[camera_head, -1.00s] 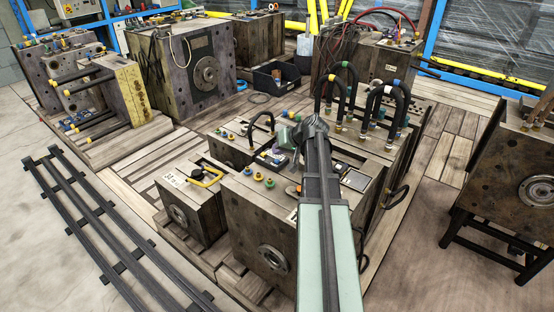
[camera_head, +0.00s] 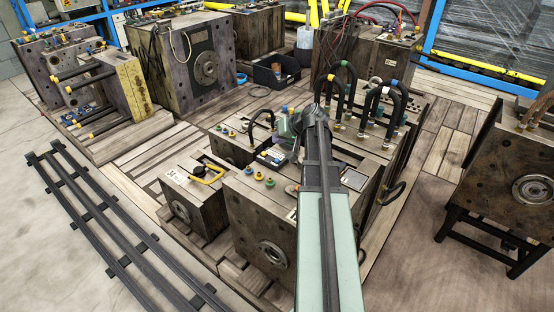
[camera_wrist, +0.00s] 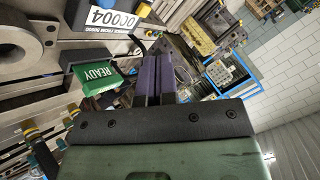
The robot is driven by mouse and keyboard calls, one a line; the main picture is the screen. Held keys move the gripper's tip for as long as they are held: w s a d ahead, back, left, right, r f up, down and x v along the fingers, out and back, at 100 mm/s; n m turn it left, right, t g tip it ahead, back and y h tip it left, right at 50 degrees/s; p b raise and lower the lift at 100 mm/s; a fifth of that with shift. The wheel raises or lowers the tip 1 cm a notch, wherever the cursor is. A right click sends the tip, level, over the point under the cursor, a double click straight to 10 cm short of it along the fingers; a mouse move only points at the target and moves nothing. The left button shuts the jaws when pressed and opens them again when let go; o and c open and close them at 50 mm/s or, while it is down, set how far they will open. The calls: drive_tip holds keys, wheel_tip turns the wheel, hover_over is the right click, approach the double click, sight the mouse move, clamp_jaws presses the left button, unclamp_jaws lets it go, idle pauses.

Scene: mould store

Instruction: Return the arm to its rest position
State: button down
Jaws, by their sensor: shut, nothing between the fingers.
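My arm (camera_head: 322,190) reaches up from the bottom of the head view, over the group of steel moulds in the middle. Its greenish wrist end (camera_head: 287,126) is just above the mould tops, and the fingers cannot be made out there. In the wrist view my gripper (camera_wrist: 153,62) shows two dark purple fingers side by side, shut with nothing between them. A green READY tag (camera_wrist: 100,73) and a white OC004 label (camera_wrist: 112,16) are to the left of the fingers. Whether the fingers touch anything cannot be told.
Black hoses (camera_head: 388,98) loop up from the mould right of my wrist. A large mould (camera_head: 204,68) stands behind left, and a black bin (camera_head: 276,70) at the back. Another mould (camera_head: 520,180) is on a stand at right. Black rails (camera_head: 110,225) lie on the floor at left.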

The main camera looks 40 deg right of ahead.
drive_tip(key=shift+s, duration=0.1)
drive_tip(key=s+a+f+g, duration=0.1)
drive_tip(key=s+a, duration=0.1)
drive_tip(key=a, duration=0.1)
drive_tip(key=s+a+f+g, duration=0.1)
drive_tip(key=s+a+g, duration=0.1)
drive_tip(key=a, duration=0.2)
drive_tip(key=s+a+f+g, duration=0.2)
drive_tip(key=a, duration=0.1)
drive_tip(key=shift+s+a, duration=0.35)
drive_tip(key=shift+s, duration=0.05)
drive_tip(key=s+a+f+n+g+h, duration=0.1)
drive_tip(key=s+a+n+g, duration=0.15)
drive_tip(key=a, duration=1.05)
drive_tip(key=s+a+n+g+h, duration=0.1)
drive_tip(key=s+a+n+h, duration=0.15)
drive_tip(key=a, duration=1.05)
wheel_tip(320, 180, up, 25)
drive_tip(key=p, duration=2.5)
drive_tip(key=shift+s+d+y, duration=0.15)
drive_tip(key=shift+s+y, duration=0.1)
drive_tip(key=shift+y, duration=0.1)
